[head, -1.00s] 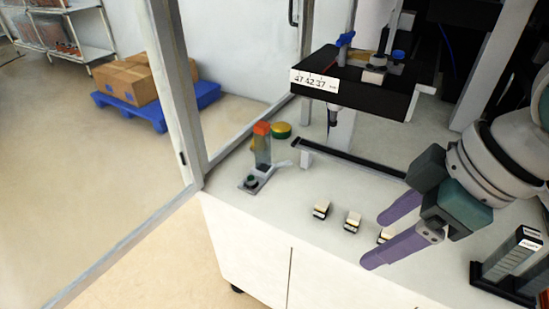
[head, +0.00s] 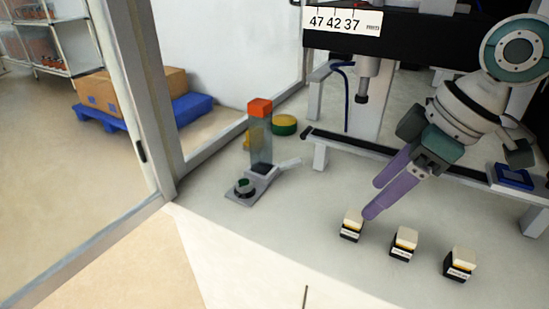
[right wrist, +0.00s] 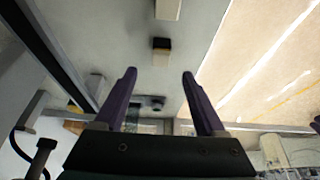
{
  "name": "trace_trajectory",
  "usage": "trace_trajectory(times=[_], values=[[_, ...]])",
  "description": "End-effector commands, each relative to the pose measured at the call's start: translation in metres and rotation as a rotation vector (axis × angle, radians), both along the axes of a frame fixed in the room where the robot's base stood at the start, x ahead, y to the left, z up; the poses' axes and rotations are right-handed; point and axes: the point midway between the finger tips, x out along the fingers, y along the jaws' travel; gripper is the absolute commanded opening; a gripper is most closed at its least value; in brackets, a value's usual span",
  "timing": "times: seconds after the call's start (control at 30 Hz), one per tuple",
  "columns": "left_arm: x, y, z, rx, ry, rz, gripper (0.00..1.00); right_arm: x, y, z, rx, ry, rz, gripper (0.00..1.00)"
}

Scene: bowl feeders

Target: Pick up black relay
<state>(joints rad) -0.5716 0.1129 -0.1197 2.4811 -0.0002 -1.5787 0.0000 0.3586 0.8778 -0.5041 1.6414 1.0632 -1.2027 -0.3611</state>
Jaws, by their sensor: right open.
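Three small black relays with cream tops and a yellow band stand apart in a row on the white table: the left relay (head: 351,226), the middle relay (head: 403,244) and the right relay (head: 459,264). My right gripper (head: 374,198) is open and empty, with its purple fingers pointing down and left just above the left relay. In the right wrist view, one relay (right wrist: 161,46) lies beyond the gap between the open fingers (right wrist: 159,76), and part of another (right wrist: 167,9) shows at the top edge.
A signal tower with an orange top (head: 260,108) and a small grey base stands left of the relays. A black rail (head: 350,143) and a machine with a number label (head: 342,21) are behind. The table front is mostly clear.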

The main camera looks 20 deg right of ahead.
Motion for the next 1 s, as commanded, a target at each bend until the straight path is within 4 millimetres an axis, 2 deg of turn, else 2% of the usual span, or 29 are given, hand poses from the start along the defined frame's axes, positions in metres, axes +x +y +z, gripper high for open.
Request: trace_trajectory(times=[0.03, 0.27, 0.53, 0.87, 1.0], values=[[-0.001, 0.000, -0.006, 0.001, 0.003, -0.001, 0.50, 0.002, 0.003, -0.010, 0.003, 0.002, -0.001, 0.72], [-0.005, 0.002, -0.015, 0.007, 0.014, -0.004, 0.50, 0.010, 0.008, -0.030, 0.002, 0.000, -0.001, 0.72], [-0.005, 0.003, -0.034, 0.011, 0.014, -0.007, 0.50, 0.025, 0.016, -0.067, 0.001, 0.001, -0.001, 0.72], [-0.004, 0.003, -0.034, 0.010, 0.013, -0.007, 0.50, 0.027, 0.018, -0.071, 0.000, 0.000, 0.001, 0.71], [-0.004, 0.002, -0.033, 0.010, 0.012, -0.007, 0.50, 0.027, 0.017, -0.071, 0.000, 0.000, 0.001, 0.56]])
